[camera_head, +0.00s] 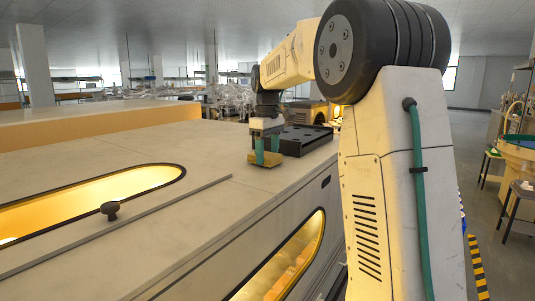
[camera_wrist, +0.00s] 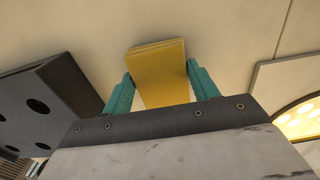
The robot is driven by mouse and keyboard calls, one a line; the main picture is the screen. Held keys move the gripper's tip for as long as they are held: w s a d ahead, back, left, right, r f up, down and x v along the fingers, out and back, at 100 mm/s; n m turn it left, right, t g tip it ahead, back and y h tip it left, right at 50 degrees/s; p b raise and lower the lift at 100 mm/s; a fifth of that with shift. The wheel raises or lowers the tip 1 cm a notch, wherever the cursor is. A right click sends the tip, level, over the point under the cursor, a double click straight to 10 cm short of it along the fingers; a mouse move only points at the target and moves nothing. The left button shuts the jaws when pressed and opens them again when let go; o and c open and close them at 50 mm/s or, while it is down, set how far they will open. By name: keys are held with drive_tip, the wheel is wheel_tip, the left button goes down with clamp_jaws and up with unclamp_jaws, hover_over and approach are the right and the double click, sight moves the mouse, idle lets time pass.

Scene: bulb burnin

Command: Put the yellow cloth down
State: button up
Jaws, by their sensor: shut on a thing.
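The yellow cloth (camera_wrist: 160,75) is a flat folded pad between the two teal fingers of my gripper (camera_wrist: 161,86) in the wrist view. My gripper is shut on it. In the head view the cloth (camera_head: 265,160) shows below the fingers of my gripper (camera_head: 267,155), at or just above the pale cabinet top (camera_head: 225,150). I cannot tell whether the cloth touches the surface.
A black tray with round holes (camera_head: 303,139) is close to the right of the cloth; it also shows in the wrist view (camera_wrist: 45,105). A raised lid with a black knob (camera_head: 110,209) and a lit yellow window (camera_head: 100,196) lie at the left. The top around the cloth's left is clear.

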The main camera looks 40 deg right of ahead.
sight(268, 154)
drive_tip(key=shift+f, duration=0.25)
drive_tip(key=o, duration=1)
drive_tip(key=shift+o, duration=0.2)
wheel_tip(268, 154, up, 12)
drive_tip(key=s+a+f, duration=0.1)
drive_tip(key=s+a, duration=0.6)
drive_tip(key=s, duration=0.1)
drive_tip(key=s+a+f+m, duration=0.1)
drive_tip(key=s+a+f, duration=0.3)
drive_tip(key=s+f, duration=0.3)
drive_tip(key=s+a+f+m+t, duration=0.1)
drive_tip(key=s+a+f, duration=0.3)
drive_tip(key=s, duration=0.6)
drive_tip(key=s+a+f+m, duration=0.2)
drive_tip(key=s+a+f, duration=0.2)
drive_tip(key=s+f, duration=0.5)
drive_tip(key=shift+s+f, duration=0.35)
